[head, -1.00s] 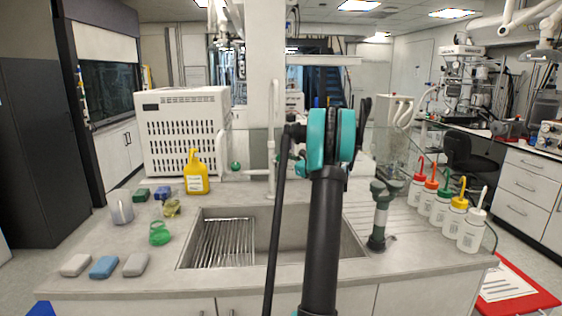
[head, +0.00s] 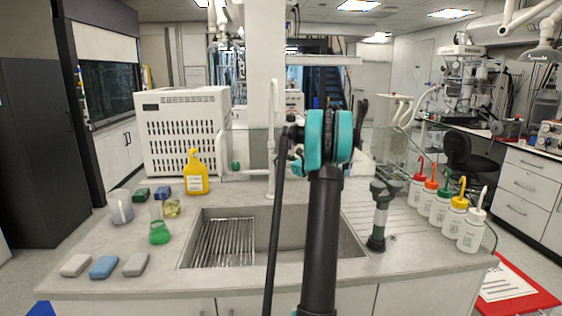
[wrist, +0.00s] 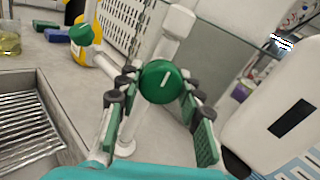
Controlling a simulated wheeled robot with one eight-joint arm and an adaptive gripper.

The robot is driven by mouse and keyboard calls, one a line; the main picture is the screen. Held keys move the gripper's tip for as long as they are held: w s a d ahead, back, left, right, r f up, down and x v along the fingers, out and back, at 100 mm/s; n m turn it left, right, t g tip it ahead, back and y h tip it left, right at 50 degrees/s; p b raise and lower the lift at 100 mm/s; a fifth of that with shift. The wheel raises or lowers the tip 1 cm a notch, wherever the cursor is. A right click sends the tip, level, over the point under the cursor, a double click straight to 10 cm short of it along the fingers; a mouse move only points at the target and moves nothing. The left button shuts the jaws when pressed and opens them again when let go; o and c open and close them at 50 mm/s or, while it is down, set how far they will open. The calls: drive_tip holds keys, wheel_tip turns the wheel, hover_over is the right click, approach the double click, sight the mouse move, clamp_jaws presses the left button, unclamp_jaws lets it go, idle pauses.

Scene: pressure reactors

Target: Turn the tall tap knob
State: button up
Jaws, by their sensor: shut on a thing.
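The tall white tap (head: 272,135) stands behind the sink in the head view. In the wrist view a round green knob (wrist: 161,84) with a white line faces the camera on the tap's white post (wrist: 130,128). My gripper (wrist: 159,92) is around this knob, with one dark-padded finger on its left and one on its right, shut on it. The white line is tilted from upright. A second green knob (wrist: 81,34) sits to the left on a side branch, apart from the fingers. In the head view my arm hides the gripper.
The sink (head: 257,250) lies in front of the tap. A yellow bottle (head: 195,177) and a white perforated box (head: 182,130) stand left. A green-grey fixture (head: 380,215) and several wash bottles (head: 441,205) stand right. A glass panel (wrist: 262,62) is close behind the knob.

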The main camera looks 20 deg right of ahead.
drive_tip(key=n, duration=0.3)
drive_tip(key=shift+n, duration=2.1)
drive_tip(key=o, duration=1.2)
drive_tip(key=shift+d, duration=0.1)
drive_tip(key=v, duration=1.2)
